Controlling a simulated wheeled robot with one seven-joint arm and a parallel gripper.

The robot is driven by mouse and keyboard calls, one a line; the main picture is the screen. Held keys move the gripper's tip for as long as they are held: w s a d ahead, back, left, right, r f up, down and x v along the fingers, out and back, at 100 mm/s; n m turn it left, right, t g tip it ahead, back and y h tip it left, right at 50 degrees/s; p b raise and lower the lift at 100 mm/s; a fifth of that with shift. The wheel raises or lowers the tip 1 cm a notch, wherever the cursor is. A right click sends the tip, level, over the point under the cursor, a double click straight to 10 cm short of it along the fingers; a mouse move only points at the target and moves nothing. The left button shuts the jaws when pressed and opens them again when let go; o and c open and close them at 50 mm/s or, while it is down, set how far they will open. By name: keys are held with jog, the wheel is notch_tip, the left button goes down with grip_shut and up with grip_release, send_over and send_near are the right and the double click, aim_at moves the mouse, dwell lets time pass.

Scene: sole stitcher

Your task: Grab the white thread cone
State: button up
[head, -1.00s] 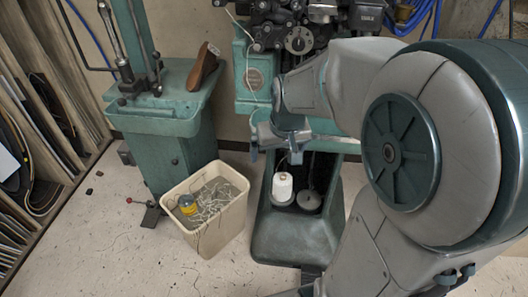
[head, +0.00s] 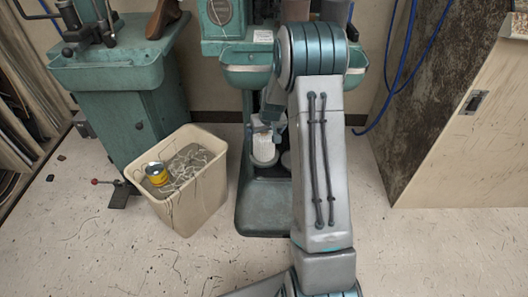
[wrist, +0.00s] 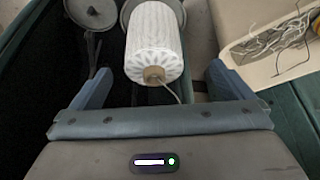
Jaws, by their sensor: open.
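The white thread cone (head: 263,151) stands upright on a round holder in the base of the green machine (head: 262,215). In the wrist view the white thread cone (wrist: 153,38) shows its tan core end toward me, with a thread trailing from it. My gripper (wrist: 159,70) is open, its two blue-grey fingers apart to the left and right of the cone's near end. The fingers do not appear to touch it. In the head view my gripper (head: 265,127) is just above the cone, and my arm covers part of the machine's base.
A beige bin (head: 190,200) with thread scraps and a yellow can (head: 156,174) stands left of the machine base. A grey disc holder (wrist: 92,12) is beside the cone. A green tray (head: 245,75) juts out above. Blue cables hang at right; the floor in front is open.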

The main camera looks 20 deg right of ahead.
aim_at(265, 139)
jog(key=b+x, duration=0.1)
jog(key=x, duration=0.2)
jog(key=b+x, duration=0.1)
jog(key=x, duration=0.1)
jog(key=d+b+x, duration=0.1)
jog(key=x, duration=0.2)
jog(key=shift+w+f, duration=0.15)
jog(key=shift+w, duration=0.25)
jog(key=c, duration=1.2)
